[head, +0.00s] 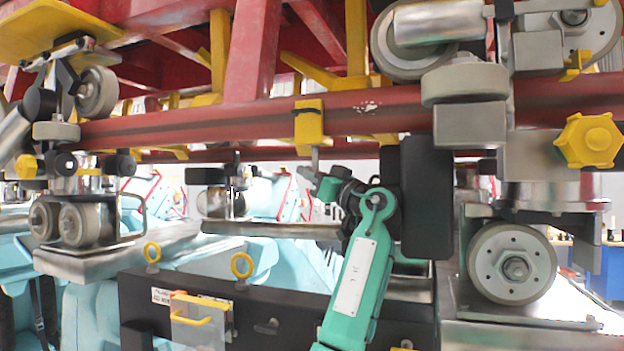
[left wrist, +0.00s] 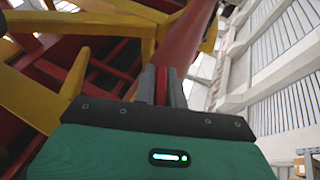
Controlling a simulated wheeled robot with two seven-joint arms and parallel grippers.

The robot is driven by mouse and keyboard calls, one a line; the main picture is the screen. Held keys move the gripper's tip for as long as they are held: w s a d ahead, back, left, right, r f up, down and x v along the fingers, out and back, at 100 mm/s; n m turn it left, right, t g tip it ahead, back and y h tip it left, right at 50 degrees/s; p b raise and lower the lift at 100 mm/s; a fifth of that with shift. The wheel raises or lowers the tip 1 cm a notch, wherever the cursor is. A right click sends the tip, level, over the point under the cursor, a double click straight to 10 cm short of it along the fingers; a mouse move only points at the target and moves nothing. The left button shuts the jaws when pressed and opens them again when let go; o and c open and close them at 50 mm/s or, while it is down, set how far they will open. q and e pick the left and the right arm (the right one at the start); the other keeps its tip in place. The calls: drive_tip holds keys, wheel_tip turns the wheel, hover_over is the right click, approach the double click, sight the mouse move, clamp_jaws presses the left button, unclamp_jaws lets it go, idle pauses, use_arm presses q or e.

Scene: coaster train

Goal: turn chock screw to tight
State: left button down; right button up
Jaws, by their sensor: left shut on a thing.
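A yellow chock (head: 309,124) is clamped around the red rail (head: 210,122) in the middle of the head view. A thin grey metal screw (head: 315,158) hangs from its underside. My left gripper (head: 322,182) is at the lower end of this screw, below the rail, and is shut on it. The fingers partly hide the screw's lower end. In the left wrist view the two grey fingers (left wrist: 161,86) point up, with a narrow red strip showing between them; the screw cannot be made out there. How tight the screw is cannot be told. My right gripper is not in view.
Wheel assemblies (head: 512,262) stand close on the right, with a yellow star knob (head: 590,140) above. Another wheel assembly (head: 75,222) is at the left. A dark beam (head: 255,310) with yellow eye bolts lies below, in front of light-blue seats.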

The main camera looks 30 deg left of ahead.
use_arm(q)
drive_tip(key=n+g, duration=0.1)
drive_tip(key=g, duration=0.1)
drive_tip(key=n+g+p, duration=0.1)
drive_tip(key=g, duration=0.2)
drive_tip(key=shift+s+n+g, duration=0.15)
drive_tip(key=shift+n+g, duration=0.15)
drive_tip(key=shift+n, duration=0.1)
drive_tip(key=shift+s+f+n+g+h, duration=0.1)
drive_tip(key=shift+n+g+h, duration=0.2)
drive_tip(key=shift+n+g, duration=0.55)
drive_tip(key=shift+g, duration=0.45)
drive_tip(key=shift+m, duration=0.25)
drive_tip(key=c, duration=1.5)
unclamp_jaws()
drive_tip(key=shift+a, duration=0.15)
drive_tip(key=shift+d+f, duration=0.25)
drive_tip(key=shift+d, duration=0.25)
drive_tip(key=b+v, duration=0.3)
drive_tip(key=v, duration=0.8)
drive_tip(key=shift+b, duration=0.4)
